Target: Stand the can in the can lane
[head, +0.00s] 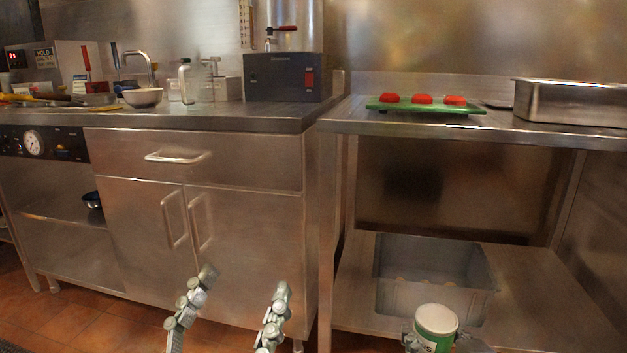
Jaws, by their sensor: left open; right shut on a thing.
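A can (432,334) with a pale lid and a green and white label shows at the bottom edge, right of centre. My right gripper (440,340) is shut on it, a finger on each side. The can looks upright; its lower part is cut off by the frame. My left gripper (245,282) is open and empty, with its two fingers pointing up in front of the cabinet doors. I cannot identify a can lane for certain. A grey bin (402,298) with scalloped front edge stands on the lower shelf (545,310), beyond the can.
A green board (388,107) with three red pieces and a steel pan (570,102) stand on the right table (345,118). The left counter (215,118) holds a dark box (275,78), a bowl (142,97) and jars. The shelf is bare right of the bin.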

